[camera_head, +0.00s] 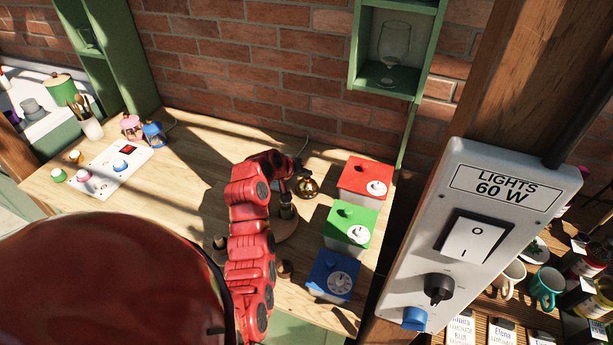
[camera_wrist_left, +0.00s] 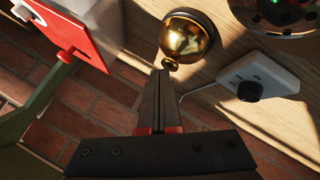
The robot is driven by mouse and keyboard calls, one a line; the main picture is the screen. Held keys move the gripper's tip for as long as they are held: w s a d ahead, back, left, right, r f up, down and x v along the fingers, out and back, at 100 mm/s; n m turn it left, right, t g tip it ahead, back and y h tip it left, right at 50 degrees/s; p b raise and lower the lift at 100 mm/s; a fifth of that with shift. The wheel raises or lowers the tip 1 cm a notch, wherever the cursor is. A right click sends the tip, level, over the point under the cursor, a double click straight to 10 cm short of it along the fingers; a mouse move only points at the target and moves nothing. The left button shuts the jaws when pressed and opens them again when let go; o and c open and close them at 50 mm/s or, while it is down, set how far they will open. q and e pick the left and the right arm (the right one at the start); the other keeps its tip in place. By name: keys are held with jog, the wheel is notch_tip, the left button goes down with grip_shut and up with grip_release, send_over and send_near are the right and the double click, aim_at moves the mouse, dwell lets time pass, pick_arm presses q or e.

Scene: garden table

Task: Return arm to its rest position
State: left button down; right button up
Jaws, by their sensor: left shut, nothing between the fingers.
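My left arm is red and reaches up over the wooden table in the head view. Its gripper (camera_head: 298,176) is bent over near the back right of the table, and its fingers are small and dark there. In the left wrist view the two dark fingers of the gripper (camera_wrist_left: 158,88) lie together with nothing between them. The ball also shows beside the gripper in the head view (camera_head: 308,187). My right gripper is not in view.
Red (camera_head: 366,176), green (camera_head: 348,223) and blue (camera_head: 333,272) boxes with dials stand right of the arm. A white panel (camera_head: 118,164) lies at left. A light-switch box (camera_head: 480,230) is on a post at right. The table (camera_head: 185,195) left of the arm is mostly clear.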

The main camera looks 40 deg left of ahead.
pick_arm(q)
jog(key=shift+r, duration=0.55)
notch_tip(320, 180, up, 6)
jog(key=shift+f+p, duration=0.1)
jog(key=shift+p, duration=0.85)
